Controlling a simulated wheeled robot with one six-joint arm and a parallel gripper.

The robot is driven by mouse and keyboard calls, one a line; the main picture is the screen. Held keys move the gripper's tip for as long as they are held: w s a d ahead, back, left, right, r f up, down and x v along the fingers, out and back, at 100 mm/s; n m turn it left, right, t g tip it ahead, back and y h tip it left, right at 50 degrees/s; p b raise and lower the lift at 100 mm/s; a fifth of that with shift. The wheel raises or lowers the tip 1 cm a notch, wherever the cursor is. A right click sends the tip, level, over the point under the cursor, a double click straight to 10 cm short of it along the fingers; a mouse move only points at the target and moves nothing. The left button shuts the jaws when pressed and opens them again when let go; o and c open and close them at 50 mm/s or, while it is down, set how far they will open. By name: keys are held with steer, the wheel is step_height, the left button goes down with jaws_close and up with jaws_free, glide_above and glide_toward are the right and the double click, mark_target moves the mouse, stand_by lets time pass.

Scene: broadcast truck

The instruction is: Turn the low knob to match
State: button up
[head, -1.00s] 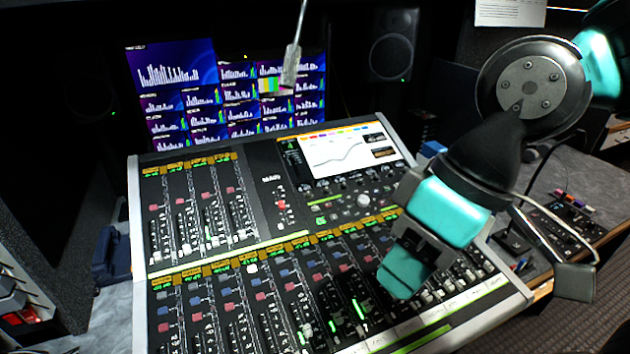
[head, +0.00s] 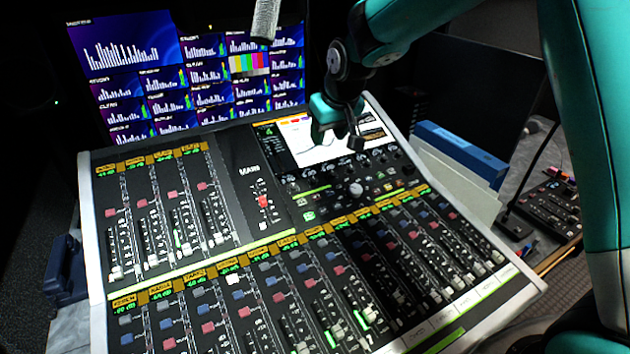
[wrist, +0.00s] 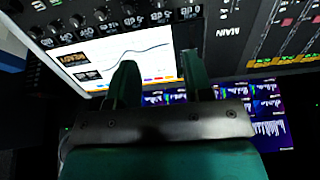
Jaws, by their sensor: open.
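The mixing console (head: 235,205) has a row of small dark knobs (head: 345,163) just below its lit screen, and a larger pale knob (head: 355,188) lower down. I cannot read which one is the low knob. The screen (head: 300,140) shows a curve, seen upside down in the wrist view (wrist: 140,58). The knob row (wrist: 77,20) is along the top edge there. My gripper (head: 337,136) is over the screen, partly hiding it. In the wrist view its two teal fingers (wrist: 157,70) are apart with nothing between them. Neither finger visibly touches a knob.
A bank of monitors (head: 130,85) stands behind the console. A grey hanging rod (head: 265,20) comes down in front of it. A blue binder (head: 462,152) and a small control box (head: 548,210) lie to the right. Faders (head: 185,235) cover the console's left and front.

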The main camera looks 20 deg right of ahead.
mark_target(315, 178)
steer(key=p+x, duration=0.3)
steer(key=x, duration=1.4)
steer(key=shift+w+d+f, duration=0.1)
steer(key=shift+w+f, duration=0.05)
steer(key=shift+c, duration=0.4)
jaws_close()
steer(key=shift+m, duration=0.3)
steer(key=m+b, duration=0.3)
steer(key=m, duration=0.1)
steer(key=shift+f+m, duration=0.1)
steer(key=shift+m, duration=0.2)
steer(key=m+b, duration=0.2)
steer(key=m, duration=0.4)
steer(key=shift+d, duration=0.15)
steer(key=shift+m, duration=0.4)
